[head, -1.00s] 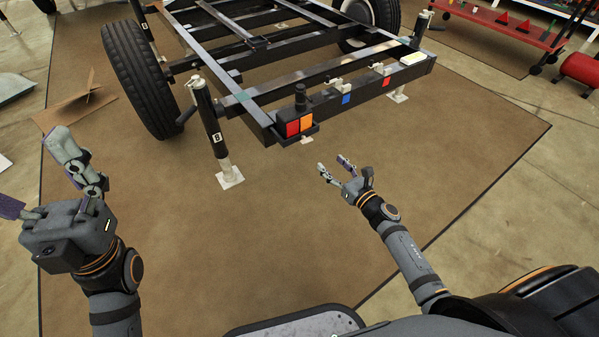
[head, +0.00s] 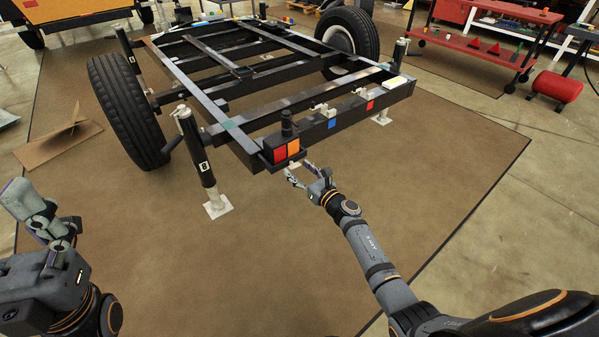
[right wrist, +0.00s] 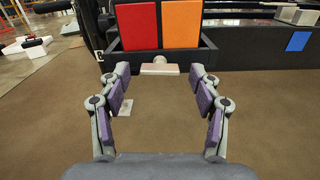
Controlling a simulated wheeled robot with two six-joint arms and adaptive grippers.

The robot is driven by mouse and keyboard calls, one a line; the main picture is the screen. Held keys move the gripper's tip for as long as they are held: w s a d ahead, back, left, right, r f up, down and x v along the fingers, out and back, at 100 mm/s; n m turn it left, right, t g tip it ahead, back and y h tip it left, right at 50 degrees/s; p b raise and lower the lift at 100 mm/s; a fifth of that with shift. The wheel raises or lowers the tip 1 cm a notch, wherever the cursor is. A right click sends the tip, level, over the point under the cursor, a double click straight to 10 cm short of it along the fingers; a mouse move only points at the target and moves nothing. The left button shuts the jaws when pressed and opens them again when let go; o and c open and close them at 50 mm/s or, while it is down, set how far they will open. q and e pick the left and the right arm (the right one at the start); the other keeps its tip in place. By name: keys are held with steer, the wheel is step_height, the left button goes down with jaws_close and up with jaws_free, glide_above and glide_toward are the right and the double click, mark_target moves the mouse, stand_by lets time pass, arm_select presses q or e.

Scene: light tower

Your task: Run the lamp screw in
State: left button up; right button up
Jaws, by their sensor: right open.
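The lamp, with a red lens and an orange lens, sits on the near corner of the black trailer frame (head: 225,128); its red lens (right wrist: 138,25) and orange lens (right wrist: 180,24) fill the top of the right wrist view. Below them a pale T-shaped screw (right wrist: 160,67) sticks out under the lamp bracket. My right gripper (head: 299,171) is open just below and in front of the lamp. In the right wrist view its fingers (right wrist: 159,80) stand apart on either side of the screw's line, empty.
A black jack stand (head: 196,150) marked 8 stands left of the lamp, with a tyre (head: 127,110) beyond it. A red cart (head: 480,45) and red tank (head: 558,84) are at the right. The brown mat (head: 240,270) in front is clear.

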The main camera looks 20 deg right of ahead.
steer(key=c, duration=1.1)
steer(key=shift+c, duration=0.3)
steer(key=shift+m, duration=0.3)
